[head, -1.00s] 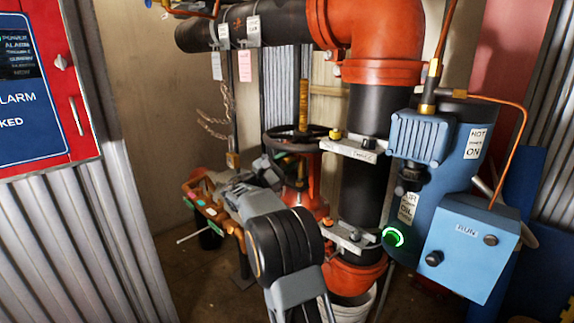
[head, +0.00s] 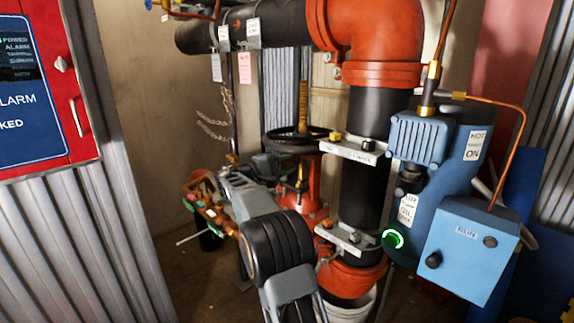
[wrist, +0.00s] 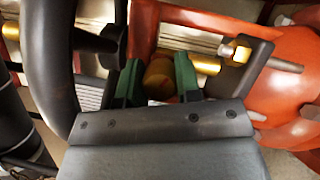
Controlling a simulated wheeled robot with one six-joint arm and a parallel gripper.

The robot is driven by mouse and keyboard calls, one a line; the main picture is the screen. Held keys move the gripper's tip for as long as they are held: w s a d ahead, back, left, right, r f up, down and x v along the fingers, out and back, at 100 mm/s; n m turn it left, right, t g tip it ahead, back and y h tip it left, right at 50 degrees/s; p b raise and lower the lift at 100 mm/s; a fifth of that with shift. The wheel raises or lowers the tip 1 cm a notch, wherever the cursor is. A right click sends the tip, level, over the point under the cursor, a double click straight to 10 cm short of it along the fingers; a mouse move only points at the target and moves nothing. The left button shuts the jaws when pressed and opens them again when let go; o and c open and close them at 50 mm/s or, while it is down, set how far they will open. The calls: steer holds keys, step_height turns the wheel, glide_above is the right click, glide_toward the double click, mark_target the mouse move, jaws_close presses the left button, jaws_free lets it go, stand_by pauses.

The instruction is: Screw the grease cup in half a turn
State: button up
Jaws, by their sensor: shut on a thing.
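The grease cup (wrist: 159,78) is a round brass-coloured cap on the red valve body, in the middle of the wrist view. My gripper (wrist: 158,82) has its green-padded fingers on either side of it and is shut on it. The fingers and palm hide its lower part and sides. In the head view my gripper (head: 268,165) is a dark shape beside the red valve (head: 310,195), under the black handwheel (head: 290,140). The cup cannot be made out there.
The dark handwheel rim (wrist: 52,60) passes close to the left of my gripper in the wrist view. A black pipe (head: 362,190) and blue machine (head: 430,170) stand right of the valve.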

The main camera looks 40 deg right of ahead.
stand_by(0.4)
steer(key=o, duration=0.9)
steer(key=p+v, duration=0.3)
steer(key=v, duration=1.1)
